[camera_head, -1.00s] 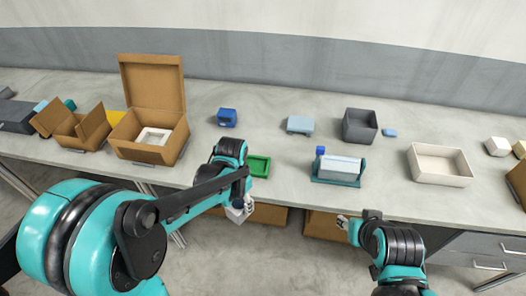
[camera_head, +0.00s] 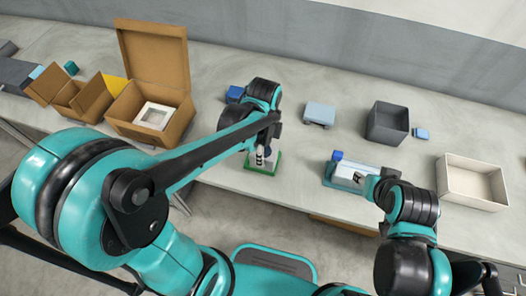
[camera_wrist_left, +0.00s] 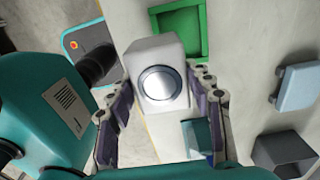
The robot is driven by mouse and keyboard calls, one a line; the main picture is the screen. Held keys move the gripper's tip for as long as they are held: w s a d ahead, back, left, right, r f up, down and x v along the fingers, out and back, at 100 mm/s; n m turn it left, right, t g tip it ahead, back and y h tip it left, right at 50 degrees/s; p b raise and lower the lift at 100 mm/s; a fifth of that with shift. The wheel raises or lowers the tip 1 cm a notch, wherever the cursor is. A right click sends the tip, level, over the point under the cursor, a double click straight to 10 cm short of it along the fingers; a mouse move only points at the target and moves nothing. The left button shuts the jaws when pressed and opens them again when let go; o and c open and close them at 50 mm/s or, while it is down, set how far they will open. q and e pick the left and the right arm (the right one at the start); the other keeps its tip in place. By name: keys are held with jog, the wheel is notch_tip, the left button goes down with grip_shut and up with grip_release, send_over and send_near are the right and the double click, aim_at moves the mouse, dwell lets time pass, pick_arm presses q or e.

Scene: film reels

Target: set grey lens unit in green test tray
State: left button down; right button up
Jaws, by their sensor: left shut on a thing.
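The grey lens unit (camera_wrist_left: 150,52), a pale block with a round silvery lens, is held between the fingers of my left gripper (camera_wrist_left: 160,108) in the left wrist view. The green test tray (camera_wrist_left: 207,30) lies just past the unit there, and its inside looks empty where it shows. In the head view my left gripper (camera_head: 262,156) is over the green tray (camera_head: 276,168) and partly hides it. The height of the unit above the tray is hard to tell. My right gripper (camera_head: 364,180) is at the teal fixture; its fingers are too unclear to read.
The teal fixture (camera_head: 335,183) with a pale block stands right of the tray. A blue box (camera_head: 235,93) and light-blue block (camera_head: 319,113) lie behind. A dark grey bin (camera_head: 388,124), cream box (camera_head: 472,182) and cardboard box (camera_head: 150,120) stand farther out.

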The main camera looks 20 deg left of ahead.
pick_arm(q)
jog(key=shift+w+a+f+b, duration=0.25)
jog(key=shift+w+f+b, duration=0.2)
jog(key=shift+w+f, duration=0.5)
jog(key=shift+w+a+f+b, duration=0.25)
jog(key=shift+w+f+b, duration=0.2)
jog(key=shift+f, duration=0.85)
jog(key=shift+w+a+f+b, duration=0.25)
jog(key=shift+w+f+b, duration=0.15)
jog(key=shift+w+f, duration=0.6)
jog(key=shift+s+f, duration=0.1)
jog(key=shift+s, duration=0.15)
jog(key=shift+f, duration=0.1)
jog(key=shift+f, duration=0.15)
jog(key=c, duration=0.6)
grip_release()
jog(key=shift+c, duration=0.2)
